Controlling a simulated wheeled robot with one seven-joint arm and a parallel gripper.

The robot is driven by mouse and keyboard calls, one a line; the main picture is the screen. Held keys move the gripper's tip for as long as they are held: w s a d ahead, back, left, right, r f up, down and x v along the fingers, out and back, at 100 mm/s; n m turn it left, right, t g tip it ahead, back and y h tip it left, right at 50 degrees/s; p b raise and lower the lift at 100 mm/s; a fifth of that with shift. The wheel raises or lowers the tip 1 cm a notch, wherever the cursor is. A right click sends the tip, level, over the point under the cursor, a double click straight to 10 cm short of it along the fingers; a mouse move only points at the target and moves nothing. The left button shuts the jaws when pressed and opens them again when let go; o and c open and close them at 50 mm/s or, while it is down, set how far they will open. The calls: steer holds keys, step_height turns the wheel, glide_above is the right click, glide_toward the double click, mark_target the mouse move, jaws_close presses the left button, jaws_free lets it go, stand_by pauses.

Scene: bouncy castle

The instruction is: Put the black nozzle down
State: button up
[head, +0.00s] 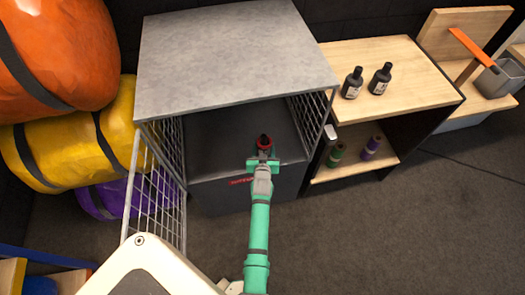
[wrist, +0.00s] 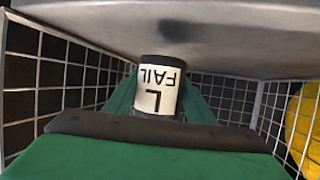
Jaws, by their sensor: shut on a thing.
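The black nozzle (head: 264,142) is in my gripper (head: 263,161), with a red ring showing around it in the head view. In the wrist view the nozzle (wrist: 145,76) is a short black cylinder with a white label, its lettering upside down, between my green fingers. My gripper is shut on it, inside the wire-sided stand and beneath its grey top. A dark box-like surface (head: 215,150) lies under and behind the nozzle. I cannot tell whether the nozzle touches it.
The grey top (head: 230,45) hangs over my gripper, with wire mesh sides (head: 160,195) left and right. A wooden shelf unit (head: 425,85) with two black bottles (head: 353,83) stands to the right. Orange (head: 65,55) and yellow (head: 75,145) bundles lie left.

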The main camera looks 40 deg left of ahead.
mark_target(263, 151)
steer(key=shift+w+a+f, duration=0.1)
steer(key=shift+a+f, duration=0.05)
steer(key=shift+a, duration=0.1)
steer(key=shift+a+f, duration=0.1)
steer(key=shift+f, duration=1.6)
steer(key=shift+f, duration=0.15)
steer(key=o, duration=1.2)
steer(key=shift+c, duration=0.2)
